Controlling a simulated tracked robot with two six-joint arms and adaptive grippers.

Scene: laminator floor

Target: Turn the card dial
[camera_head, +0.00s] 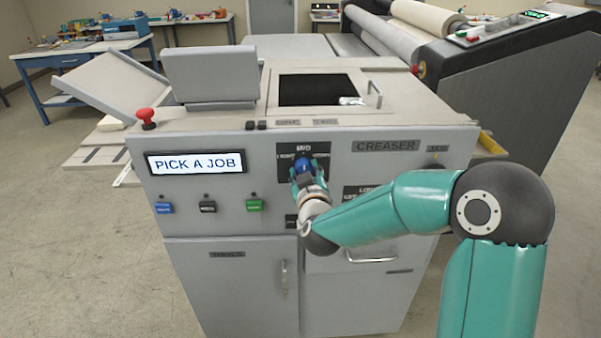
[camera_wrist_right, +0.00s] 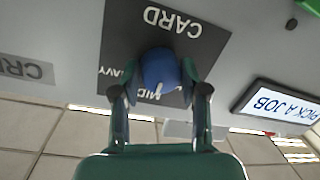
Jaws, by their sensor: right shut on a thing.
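The blue card dial (camera_head: 303,163) sits on a dark plate on the front of the grey creaser machine (camera_head: 220,136). In the right wrist view the dial (camera_wrist_right: 160,72) has a white pointer mark, and the plate (camera_wrist_right: 205,38) reads "CARD" with "MID" and a partly hidden "HEAVY". My right gripper (camera_head: 306,177) is at the dial. In the right wrist view its two fingers (camera_wrist_right: 160,92) are on either side of the dial, shut on it. My left gripper is not in view.
A display reading "PICK A JOB" (camera_head: 197,163) is left of the dial, above blue, black and green buttons (camera_head: 254,205). A red knob (camera_head: 146,117) stands on the top left edge. A drawer handle (camera_head: 372,258) is below my right arm.

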